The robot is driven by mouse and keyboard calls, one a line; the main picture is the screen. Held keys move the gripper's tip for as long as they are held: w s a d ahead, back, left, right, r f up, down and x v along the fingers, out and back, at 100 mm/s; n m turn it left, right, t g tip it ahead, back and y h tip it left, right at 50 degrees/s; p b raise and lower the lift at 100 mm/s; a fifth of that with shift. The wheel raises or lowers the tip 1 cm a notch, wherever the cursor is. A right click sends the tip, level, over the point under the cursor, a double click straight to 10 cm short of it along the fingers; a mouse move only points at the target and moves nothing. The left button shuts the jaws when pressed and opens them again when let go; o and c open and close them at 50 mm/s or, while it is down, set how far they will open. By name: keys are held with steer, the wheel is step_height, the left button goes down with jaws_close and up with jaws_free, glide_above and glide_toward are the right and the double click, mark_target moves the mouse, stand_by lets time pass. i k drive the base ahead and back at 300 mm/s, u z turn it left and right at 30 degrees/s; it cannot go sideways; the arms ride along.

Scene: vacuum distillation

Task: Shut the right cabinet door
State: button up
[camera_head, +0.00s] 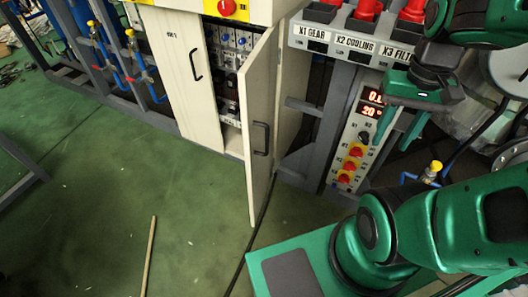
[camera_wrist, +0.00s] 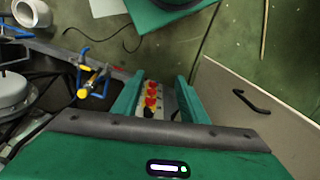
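The right cabinet door (camera_head: 256,90) is a cream panel standing open, swung outward from the cabinet. Its dark handle (camera_head: 262,139) is on the face turned toward the right. In the wrist view the door (camera_wrist: 222,88) fills the right side, with its handle (camera_wrist: 258,99) to the right of my fingers. My gripper (camera_head: 401,124) is open and empty. It is to the right of the door, in front of the control panel and apart from the door. Its two green fingers (camera_wrist: 160,95) are spread in the wrist view.
The left cabinet door (camera_head: 178,65) is shut. Electrical modules (camera_head: 228,45) show inside the open cabinet. A control panel (camera_head: 358,140) with red knobs and a display stands right of the door. A thin stick (camera_head: 149,255) lies on the green floor, which is mostly clear before the cabinet.

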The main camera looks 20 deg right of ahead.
mark_target(257, 80)
steer(key=z, duration=0.7)
steer(key=k, duration=1.05)
steer(key=u, duration=0.95)
steer(key=i, duration=1)
steer(key=z, duration=0.05)
